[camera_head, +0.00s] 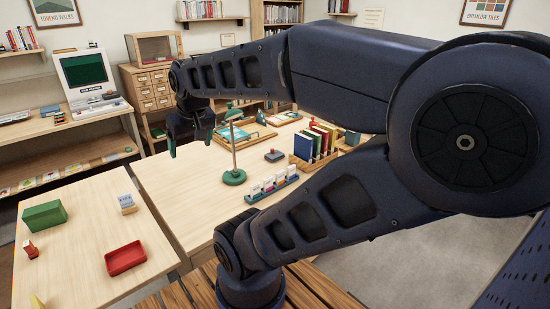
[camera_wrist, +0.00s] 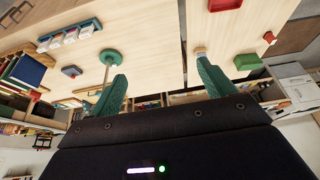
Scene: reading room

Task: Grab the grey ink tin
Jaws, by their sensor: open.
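A small, low grey block with a red piece on top, which looks like the grey ink tin (camera_head: 275,155), lies on the large table between the green lamp stand and the book rack. It also shows in the wrist view as a grey-blue square, the ink tin (camera_wrist: 71,72), left of my fingers. My gripper (camera_head: 190,149) hangs above the far left part of the large table, left of the tin and well apart from it. In the wrist view my gripper (camera_wrist: 165,82) has its green fingers spread with nothing held between them.
A green lamp stand (camera_head: 234,177) rises between my gripper and the tin. The side table holds a red tray (camera_head: 126,259) and a green box (camera_head: 44,216).

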